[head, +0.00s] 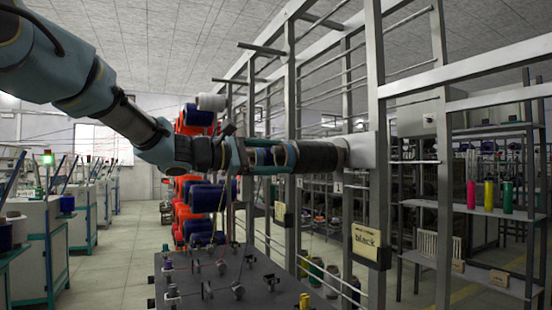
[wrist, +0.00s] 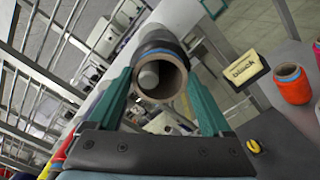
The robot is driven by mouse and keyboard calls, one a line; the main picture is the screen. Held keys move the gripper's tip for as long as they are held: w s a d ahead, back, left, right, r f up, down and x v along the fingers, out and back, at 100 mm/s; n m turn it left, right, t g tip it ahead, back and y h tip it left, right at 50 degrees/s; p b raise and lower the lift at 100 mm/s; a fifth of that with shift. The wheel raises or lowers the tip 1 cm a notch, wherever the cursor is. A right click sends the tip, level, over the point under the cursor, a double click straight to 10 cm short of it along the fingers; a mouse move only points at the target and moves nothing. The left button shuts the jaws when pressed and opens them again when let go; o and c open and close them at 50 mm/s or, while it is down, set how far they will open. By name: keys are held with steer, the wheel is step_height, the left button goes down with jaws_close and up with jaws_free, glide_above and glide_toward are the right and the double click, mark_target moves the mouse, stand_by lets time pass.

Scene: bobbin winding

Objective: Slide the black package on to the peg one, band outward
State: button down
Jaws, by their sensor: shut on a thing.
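The black package (head: 318,156) is level at the end of my arm, its far end close to a pale plate (head: 360,151) on the rack post. My gripper (head: 287,157) is shut on its near end. In the wrist view the teal fingers flank the black package (wrist: 157,39), whose brown tube mouth faces me. A blue band shows on its near end, on the gripper side. A grey round peg end (wrist: 148,76) shows inside the bore, so the package appears around the peg. How far on it is, and whether it touches the plate, I cannot tell.
A sign reading "black" (head: 366,245) hangs on the post below. A dark table (head: 245,277) with several small fittings stands below my arm. Shelves with coloured spools (head: 490,196) are at right; machines (head: 45,230) line the left. The aisle floor between is clear.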

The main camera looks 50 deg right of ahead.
jaws_free()
steer(key=shift+a, duration=0.1)
steer(key=b+v, duration=0.3)
steer(key=v, duration=0.7)
steer(key=shift+w+a, duration=0.15)
steer(key=shift+a, duration=0.15)
